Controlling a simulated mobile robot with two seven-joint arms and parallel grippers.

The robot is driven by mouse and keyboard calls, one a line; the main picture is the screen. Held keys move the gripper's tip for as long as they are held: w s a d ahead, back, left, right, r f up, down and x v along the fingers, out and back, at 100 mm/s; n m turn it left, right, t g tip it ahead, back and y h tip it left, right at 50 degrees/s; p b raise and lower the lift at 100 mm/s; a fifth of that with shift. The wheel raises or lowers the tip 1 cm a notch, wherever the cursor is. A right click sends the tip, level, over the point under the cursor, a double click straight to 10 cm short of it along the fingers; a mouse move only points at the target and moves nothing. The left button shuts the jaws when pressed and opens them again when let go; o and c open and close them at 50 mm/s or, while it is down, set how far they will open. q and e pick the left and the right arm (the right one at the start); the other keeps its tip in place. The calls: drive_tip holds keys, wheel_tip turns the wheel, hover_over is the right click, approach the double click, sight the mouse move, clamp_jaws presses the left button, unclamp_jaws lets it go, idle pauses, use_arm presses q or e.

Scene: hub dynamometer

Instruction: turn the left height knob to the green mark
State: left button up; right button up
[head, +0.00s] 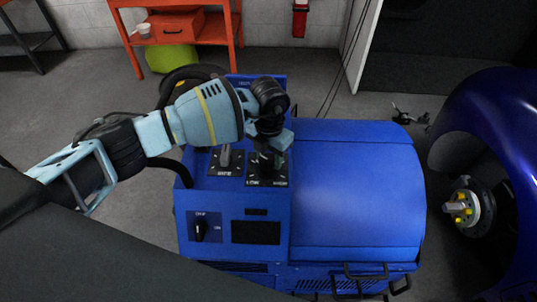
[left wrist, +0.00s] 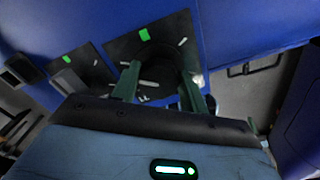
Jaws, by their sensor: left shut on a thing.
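My left gripper (head: 268,152) reaches down onto a square black dial plate (head: 266,182) with LOW at its lower left, on top of the blue machine. In the left wrist view my left gripper (left wrist: 160,88) is shut on a dark height knob (left wrist: 168,68) between its fingers. A green mark (left wrist: 144,35) shows on that plate beyond the knob, with white marks around it. The knob's pointer is too dark to read. My right gripper is out of view.
A second dial plate with a grey knob (head: 225,156) stands just left of the gripped one. A switch (head: 200,229) and dark display (head: 255,232) are on the lower front panel. A broad blue cover (head: 355,190) lies to the right.

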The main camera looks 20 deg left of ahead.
use_arm(q)
drive_tip(key=m, duration=0.3)
drive_tip(key=shift+d+m, duration=0.1)
drive_tip(key=shift+m, duration=0.3)
drive_tip(key=m, duration=0.3)
drive_tip(key=shift+s+f+b, duration=0.1)
drive_tip(key=shift+b, duration=0.25)
drive_tip(key=shift+s+d+m, duration=0.15)
drive_tip(key=shift+m, duration=1.75)
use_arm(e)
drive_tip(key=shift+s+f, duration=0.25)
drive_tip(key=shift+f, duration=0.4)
use_arm(q)
drive_tip(key=shift+m, duration=0.3)
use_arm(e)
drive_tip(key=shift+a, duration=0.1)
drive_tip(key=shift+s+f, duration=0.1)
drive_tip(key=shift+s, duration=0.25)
use_arm(q)
drive_tip(key=o, duration=1)
